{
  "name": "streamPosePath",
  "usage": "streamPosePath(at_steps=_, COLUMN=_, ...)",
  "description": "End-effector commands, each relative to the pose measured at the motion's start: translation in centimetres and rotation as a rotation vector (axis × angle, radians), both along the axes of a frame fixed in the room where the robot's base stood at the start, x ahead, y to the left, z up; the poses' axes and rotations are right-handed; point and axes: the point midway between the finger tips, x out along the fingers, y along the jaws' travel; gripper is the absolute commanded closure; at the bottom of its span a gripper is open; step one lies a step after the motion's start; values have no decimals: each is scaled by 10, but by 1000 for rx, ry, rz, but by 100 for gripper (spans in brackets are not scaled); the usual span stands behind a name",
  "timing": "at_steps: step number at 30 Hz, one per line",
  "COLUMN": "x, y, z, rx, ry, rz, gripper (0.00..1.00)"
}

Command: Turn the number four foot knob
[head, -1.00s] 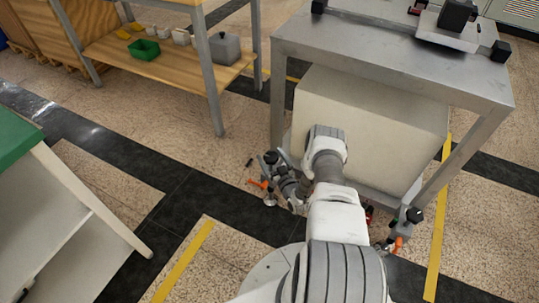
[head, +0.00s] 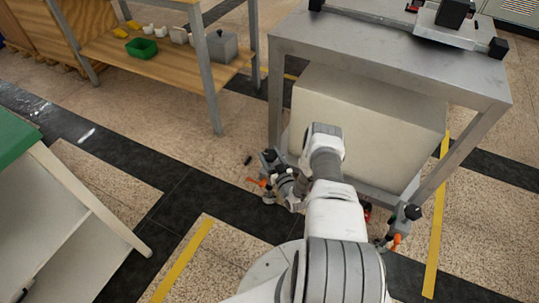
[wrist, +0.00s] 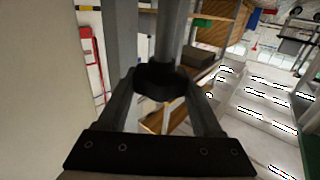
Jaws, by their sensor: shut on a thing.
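In the wrist view a dark faceted knob (wrist: 160,80) on a grey rod sits between the two fingers of my gripper (wrist: 162,88), which is shut on it. In the head view my gripper (head: 280,176) is low at the left front foot of the grey metal table (head: 400,70). A black knob (head: 268,156) and an orange lever (head: 257,182) show there, partly hidden by my gripper. Another foot with a black knob (head: 412,212) and an orange lever (head: 396,240) is at the right front leg. No number is readable on any knob.
A large cream block (head: 365,125) fills the space under the table, close to my arm. A wooden shelf (head: 150,62) with a green bin (head: 142,48) stands at the back left. A green-topped bench (head: 18,140) is at the left. The floor between is mostly clear.

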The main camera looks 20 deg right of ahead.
Motion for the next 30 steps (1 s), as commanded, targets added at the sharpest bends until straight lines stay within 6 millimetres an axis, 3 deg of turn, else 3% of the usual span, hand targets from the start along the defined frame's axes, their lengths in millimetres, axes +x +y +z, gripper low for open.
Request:
streamPosePath(at_steps=8, x=0, y=1, z=0, rx=3, ry=1, rz=-136, gripper=88)
streamPosePath(at_steps=30, x=1, y=2, z=-1, rx=3, ry=-1, rz=-768, gripper=89)
